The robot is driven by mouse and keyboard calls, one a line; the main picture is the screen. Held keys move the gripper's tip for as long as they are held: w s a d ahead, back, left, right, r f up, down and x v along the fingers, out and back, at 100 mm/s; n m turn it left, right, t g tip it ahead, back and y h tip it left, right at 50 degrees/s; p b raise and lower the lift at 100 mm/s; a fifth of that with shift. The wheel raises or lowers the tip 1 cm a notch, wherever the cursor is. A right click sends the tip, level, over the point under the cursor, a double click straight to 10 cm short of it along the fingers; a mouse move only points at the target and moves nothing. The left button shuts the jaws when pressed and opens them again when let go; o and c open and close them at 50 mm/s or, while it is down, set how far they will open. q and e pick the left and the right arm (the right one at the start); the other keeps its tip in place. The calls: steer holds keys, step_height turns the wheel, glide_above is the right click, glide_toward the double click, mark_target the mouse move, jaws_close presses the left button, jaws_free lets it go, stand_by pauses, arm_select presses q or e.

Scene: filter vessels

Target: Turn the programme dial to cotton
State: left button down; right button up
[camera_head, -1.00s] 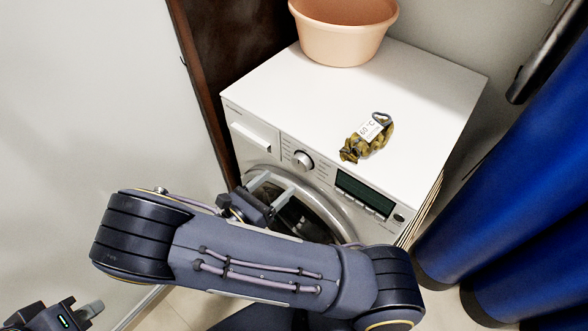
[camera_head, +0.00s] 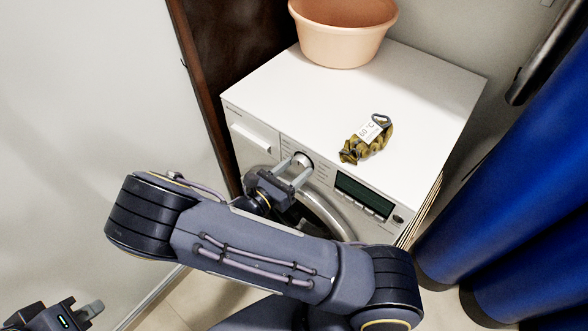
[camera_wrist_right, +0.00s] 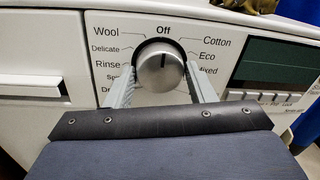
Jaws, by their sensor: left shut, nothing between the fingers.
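The programme dial (camera_head: 302,159) is a round silver knob on the washing machine's front panel. In the right wrist view the dial (camera_wrist_right: 160,66) has its dark mark pointing straight up at "Off"; "Cotton" is printed to the upper right of it, with "Eco" and "Mixed" below. My right gripper (camera_head: 297,175) is at the dial, its fingers spread. In the right wrist view the right gripper's (camera_wrist_right: 160,75) fingertips stand on either side of the dial, with narrow gaps seeming to show. My left gripper (camera_head: 92,310) is shut and empty at the lower left, far from the machine.
The white washing machine (camera_head: 300,90) carries a peach basin (camera_head: 343,40) and a tagged, patterned olive item (camera_head: 366,140) on top. A dark display (camera_head: 362,195) is right of the dial. A blue curtain (camera_head: 520,190) hangs on the right; a pale wall stands left.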

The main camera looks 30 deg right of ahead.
steer(key=c, duration=0.5)
steer(key=shift+m, duration=0.3)
steer(key=shift+m+y+b, duration=0.3)
steer(key=shift+m+b, duration=0.65)
steer(key=shift+m, duration=1.55)
steer(key=o, duration=1)
